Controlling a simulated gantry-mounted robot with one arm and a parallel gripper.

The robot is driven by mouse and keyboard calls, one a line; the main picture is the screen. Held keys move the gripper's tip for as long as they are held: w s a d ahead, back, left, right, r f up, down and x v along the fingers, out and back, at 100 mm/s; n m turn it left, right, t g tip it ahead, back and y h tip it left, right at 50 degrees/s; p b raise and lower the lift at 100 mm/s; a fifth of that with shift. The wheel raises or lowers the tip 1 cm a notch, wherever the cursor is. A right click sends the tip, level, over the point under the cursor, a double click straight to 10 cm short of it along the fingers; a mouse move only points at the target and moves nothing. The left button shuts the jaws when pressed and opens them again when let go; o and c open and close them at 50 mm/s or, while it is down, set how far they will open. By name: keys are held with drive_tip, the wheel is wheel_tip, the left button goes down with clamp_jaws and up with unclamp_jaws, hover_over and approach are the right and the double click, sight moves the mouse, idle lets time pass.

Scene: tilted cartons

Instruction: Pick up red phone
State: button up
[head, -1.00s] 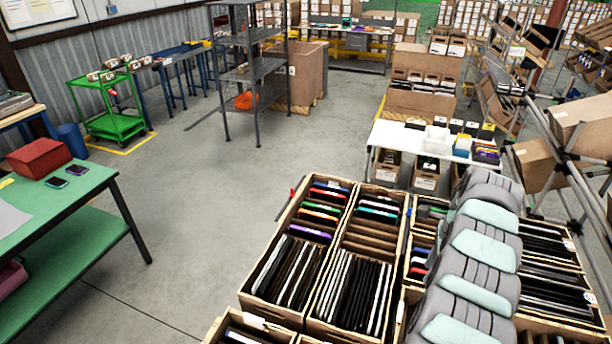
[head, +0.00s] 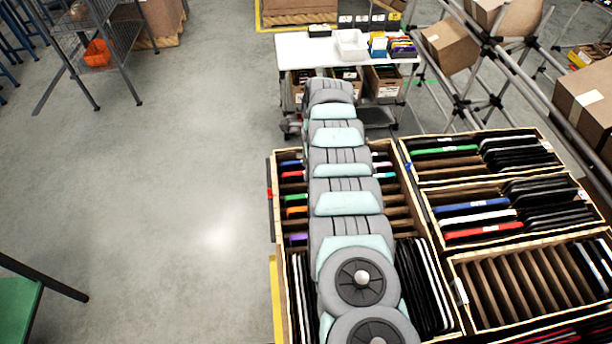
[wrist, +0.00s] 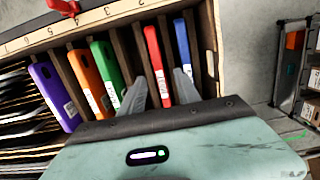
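The red phone (wrist: 154,55) stands in a slot of a wooden carton (wrist: 110,18) in the wrist view, between a green phone (wrist: 105,62) and a blue phone (wrist: 182,45). It has a white label on its lower part. It also shows as a thin red edge in the head view (head: 292,174), left of my arm. My gripper (wrist: 158,86) is open, with one fingertip to each side of the red phone's lower end in the picture. Whether the fingers touch it, I cannot tell. In the head view my arm hides the gripper.
Orange (wrist: 83,72) and purple (wrist: 53,92) phones stand left of the green one. Wooden dividers separate the slots. Cartons at right hold more devices, including another red one (head: 482,231). A white table (head: 292,52) stands behind.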

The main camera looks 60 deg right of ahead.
wheel_tip(320, 180, down, 2)
drive_tip(key=shift+a+b, duration=0.1)
drive_tip(key=shift+b, duration=0.25)
drive_tip(key=shift+w, duration=0.1)
drive_tip(key=shift+c, duration=0.3)
clamp_jaws()
